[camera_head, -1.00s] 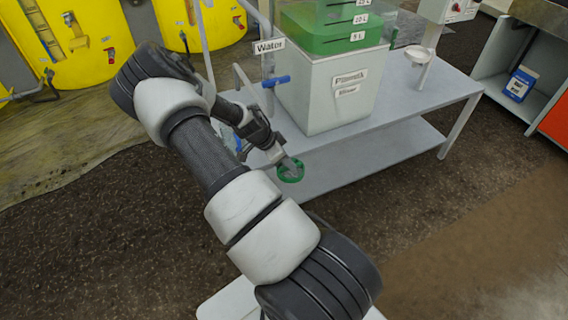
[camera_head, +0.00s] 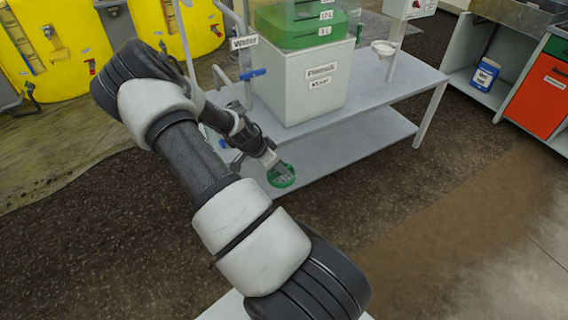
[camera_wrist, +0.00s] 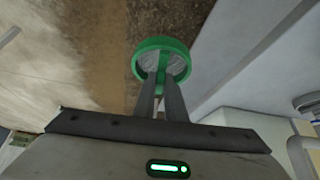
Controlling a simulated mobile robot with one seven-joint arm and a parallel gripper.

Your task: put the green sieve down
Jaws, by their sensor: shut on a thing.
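The green sieve (camera_head: 281,175) is a small round ring with a pale mesh. My gripper (camera_head: 270,160) is shut on it at the near end of the grey bench, in front of the white tank. I cannot tell whether the sieve touches a surface.
The grey bench (camera_head: 385,95) has a lower shelf (camera_head: 340,155) with bare room. The white premix tank (camera_head: 318,90) with a green top stands on it, next to a blue-handled valve (camera_head: 252,74). A white funnel-like cup (camera_head: 384,48) is at the right. Yellow tanks (camera_head: 60,50) stand at the back left.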

